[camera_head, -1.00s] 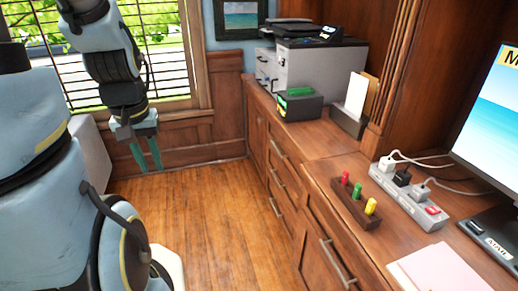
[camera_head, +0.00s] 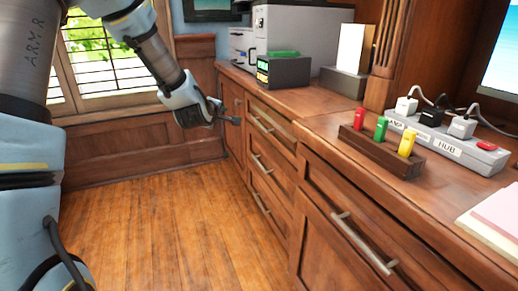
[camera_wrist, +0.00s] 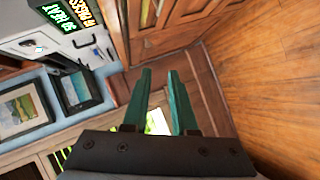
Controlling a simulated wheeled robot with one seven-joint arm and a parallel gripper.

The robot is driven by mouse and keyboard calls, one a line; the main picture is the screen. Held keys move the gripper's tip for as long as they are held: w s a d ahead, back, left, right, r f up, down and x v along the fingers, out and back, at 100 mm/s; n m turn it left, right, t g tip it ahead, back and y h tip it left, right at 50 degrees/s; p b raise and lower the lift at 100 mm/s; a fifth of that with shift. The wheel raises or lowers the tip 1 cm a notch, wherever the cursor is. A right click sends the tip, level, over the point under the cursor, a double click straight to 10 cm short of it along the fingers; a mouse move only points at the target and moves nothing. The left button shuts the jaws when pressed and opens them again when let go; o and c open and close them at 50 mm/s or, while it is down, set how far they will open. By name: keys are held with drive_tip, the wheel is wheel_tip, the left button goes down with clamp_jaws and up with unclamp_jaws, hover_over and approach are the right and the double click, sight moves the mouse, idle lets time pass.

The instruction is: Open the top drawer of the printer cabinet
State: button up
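The printer cabinet is the wooden run of drawers under the printer (camera_head: 300,33). Its top drawer (camera_head: 275,122) is closed, with a bar handle (camera_head: 262,125). Two more closed drawers (camera_head: 268,163) sit below it, each with a bar handle. My gripper (camera_head: 236,120) is in front of the cabinet's far end, left of the top handle and at about its height in the picture. It points right. In the wrist view its two green fingers (camera_wrist: 159,72) are apart with nothing between them. A gap to the top handle shows in the head view.
A nearer wooden cabinet with a long handle (camera_head: 362,243) stands at the right. On the counter are a black box (camera_head: 284,71), a block with coloured pegs (camera_head: 382,152) and a power hub (camera_head: 447,143). The wooden floor (camera_head: 170,225) in front is clear.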

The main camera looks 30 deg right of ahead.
drive_tip(key=d+f+n+t+h+b, duration=0.25)
drive_tip(key=d+f+n+b, duration=0.25)
drive_tip(key=d+f+b, duration=0.35)
drive_tip(key=n+t+y+b, duration=0.3)
drive_tip(key=n+t+b, duration=0.5)
drive_tip(key=n, duration=0.5)
approach(259, 124)
drive_tip(key=shift+g, duration=0.45)
drive_tip(key=b+x, duration=0.3)
drive_tip(key=x, duration=0.7)
drive_tip(key=shift+r, duration=0.1)
clamp_jaws()
